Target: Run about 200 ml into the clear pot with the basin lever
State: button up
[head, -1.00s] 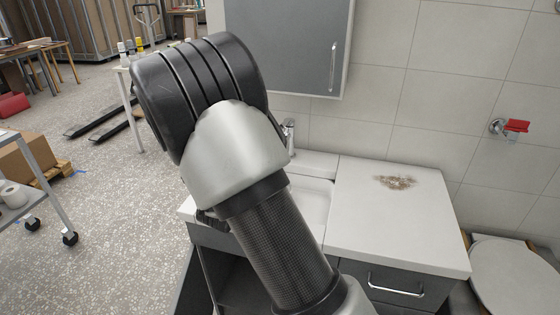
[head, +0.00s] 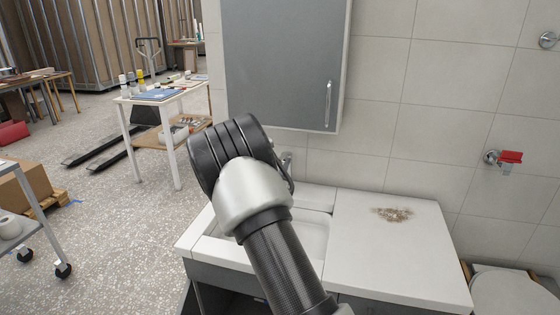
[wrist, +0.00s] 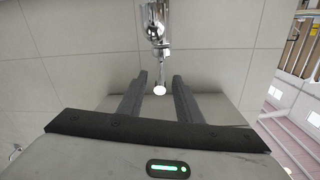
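The chrome basin tap (head: 287,161) stands at the back of the white basin (head: 312,236), partly hidden by my arm. In the wrist view the tap (wrist: 154,22) is at top centre, and a thin chrome part with a round pale end (wrist: 160,90) shows between my fingers. I cannot tell surely whether this part is the lever. My gripper (wrist: 160,76) is open, its two dark fingers apart with nothing held. Whether they touch the tap is unclear. In the head view my gripper is hidden behind my arm. I see no clear pot in either view.
A grey wall cabinet (head: 280,62) hangs above the basin. The white counter (head: 385,255) right of it is bare except for a brownish stain (head: 393,214). A toilet (head: 500,290) is at lower right, with a red-handled wall valve (head: 509,157) above. A side table (head: 160,97) stands behind left.

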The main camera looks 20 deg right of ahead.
jog(key=shift+x, duration=0.8)
grip_shut()
jog(key=shift+f, duration=0.1)
jog(key=shift+f+b, duration=0.45)
jog(key=shift+b, duration=0.6)
jog(key=shift+a+f+t+b, duration=0.15)
jog(key=shift+f+t+b, duration=0.25)
jog(key=shift+b, duration=0.85)
jog(key=shift+s+r+h, duration=0.1)
jog(key=shift+r+h, duration=0.25)
jog(key=shift+h, duration=0.05)
grip_release()
